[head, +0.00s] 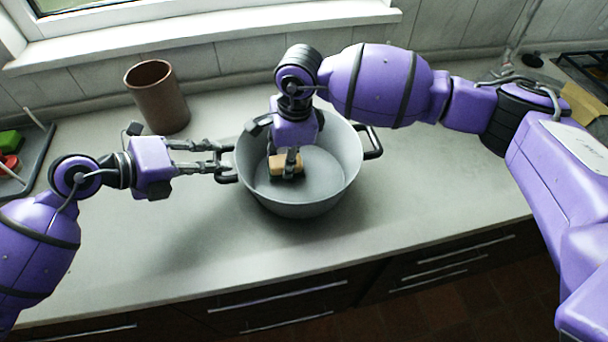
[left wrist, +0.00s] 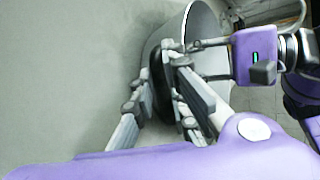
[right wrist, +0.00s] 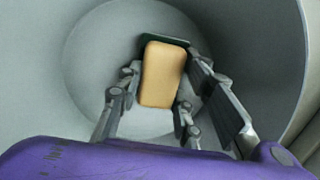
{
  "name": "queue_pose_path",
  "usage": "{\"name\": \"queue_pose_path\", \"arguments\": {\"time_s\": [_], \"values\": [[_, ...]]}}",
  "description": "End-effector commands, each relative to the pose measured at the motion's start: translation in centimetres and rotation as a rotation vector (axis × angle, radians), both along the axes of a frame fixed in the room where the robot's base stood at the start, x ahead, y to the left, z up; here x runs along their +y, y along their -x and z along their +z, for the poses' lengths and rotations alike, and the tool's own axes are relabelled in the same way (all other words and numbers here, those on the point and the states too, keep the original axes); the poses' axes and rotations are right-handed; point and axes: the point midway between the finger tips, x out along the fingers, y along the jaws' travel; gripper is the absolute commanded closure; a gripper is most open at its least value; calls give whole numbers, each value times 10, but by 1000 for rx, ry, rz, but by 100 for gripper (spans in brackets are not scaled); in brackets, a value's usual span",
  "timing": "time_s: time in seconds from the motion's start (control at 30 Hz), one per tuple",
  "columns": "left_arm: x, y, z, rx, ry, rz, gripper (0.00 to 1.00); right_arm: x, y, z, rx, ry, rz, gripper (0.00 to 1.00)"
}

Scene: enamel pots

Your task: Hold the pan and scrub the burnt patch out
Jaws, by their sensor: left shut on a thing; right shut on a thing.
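The pan (head: 318,198), a wide grey pot with two dark side handles, stands upright on the counter. My left gripper (head: 226,165) is shut on its left handle (head: 227,179); the left wrist view shows the fingers at the dark handle beside the pan wall (left wrist: 204,28). My right gripper (head: 290,164) reaches down inside the pan and is shut on a tan sponge (head: 277,170) with a dark green underside. In the right wrist view the sponge (right wrist: 163,75) is low over the pan floor; contact is hard to tell. No burnt patch shows on the visible floor; the sponge and fingers hide part.
A brown cup (head: 158,98) stands behind and left of the pan. A dark tray (head: 38,160) with green and red items is at the far left. The counter (head: 430,185) right of the pan is clear, and its front edge lies below the pan.

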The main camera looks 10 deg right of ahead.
Motion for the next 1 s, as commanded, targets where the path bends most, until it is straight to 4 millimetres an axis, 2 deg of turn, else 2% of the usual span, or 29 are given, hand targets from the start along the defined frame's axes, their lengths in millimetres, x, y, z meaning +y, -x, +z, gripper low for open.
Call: {"name": "queue_pose_path", "arguments": {"time_s": [0.23, 0.6, 0.9, 1.0], "values": [[0, 0, -1, 4, -1, 1, 100, -16, -1, 0, 0, 1, -1, 95], [0, 0, -1, 3, 0, 1, 100, 2, 2, -6, 3, -1, 1, 94], [0, 0, -1, 3, 1, 1, 100, -1, 23, -6, 6, 1, 0, 95], [0, 0, -1, 3, 1, 1, 100, -5, 23, -5, 6, 2, -2, 95]]}}
